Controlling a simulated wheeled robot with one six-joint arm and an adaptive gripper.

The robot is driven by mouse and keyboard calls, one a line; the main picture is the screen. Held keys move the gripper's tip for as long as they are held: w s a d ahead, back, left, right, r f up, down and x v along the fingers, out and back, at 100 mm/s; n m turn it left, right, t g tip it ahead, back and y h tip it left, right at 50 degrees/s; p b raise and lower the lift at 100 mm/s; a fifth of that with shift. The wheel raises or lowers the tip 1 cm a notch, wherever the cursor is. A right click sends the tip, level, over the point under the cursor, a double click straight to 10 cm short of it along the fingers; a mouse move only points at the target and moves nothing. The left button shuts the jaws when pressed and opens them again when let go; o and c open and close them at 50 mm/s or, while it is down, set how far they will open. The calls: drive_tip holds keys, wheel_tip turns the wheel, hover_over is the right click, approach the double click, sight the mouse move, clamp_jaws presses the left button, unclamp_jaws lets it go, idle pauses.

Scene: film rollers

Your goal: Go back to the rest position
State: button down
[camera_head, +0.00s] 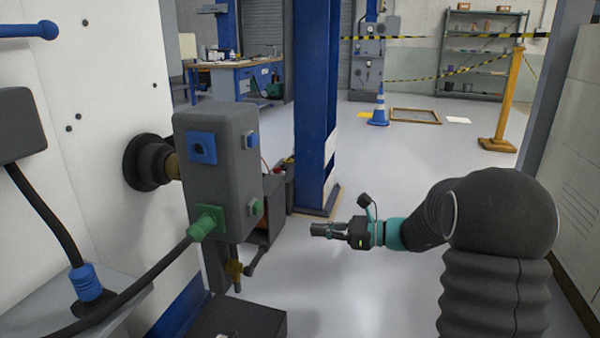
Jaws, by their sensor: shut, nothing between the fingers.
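My gripper (322,230) is at the centre of the head view, pointing left, with its fingers shut and nothing between them. It is in free air above the grey floor. My arm reaches in from the lower right, with a dark ribbed sleeve and a teal band behind the gripper. A grey control box (215,165) with blue and green fittings stands to the left of the gripper, with a clear gap between them. No rest mark for the arm shows in the view.
A blue column (316,100) stands just behind the gripper. A white panel (85,130) fills the left side, with a black cable (135,290) running to a green plug (207,222). A grey cabinet (570,170) borders the right. Open floor (400,165) lies behind my arm.

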drive_tip(key=s+d+f+n+g+h, duration=0.1)
drive_tip(key=s+f+n+g+h, duration=0.3)
drive_tip(key=s, duration=0.4)
drive_tip(key=s+d+f+n+g+h, duration=0.1)
drive_tip(key=s+d+f+n+h, duration=0.1)
drive_tip(key=s+f+n+h, duration=0.5)
drive_tip(key=s+d+r+n+t+h+p, duration=0.1)
drive_tip(key=s+d+r+n+t+h, duration=0.1)
drive_tip(key=s+r+n, duration=0.2)
drive_tip(key=s+d+r+n+t+h+p, duration=0.1)
drive_tip(key=s+d+r+n+t+h, duration=0.1)
drive_tip(key=s+r, duration=0.8)
drive_tip(key=shift+s+d+n+t+h, duration=0.3)
drive_tip(key=shift+s+d+n+t, duration=0.3)
drive_tip(key=shift+s+n, duration=1.15)
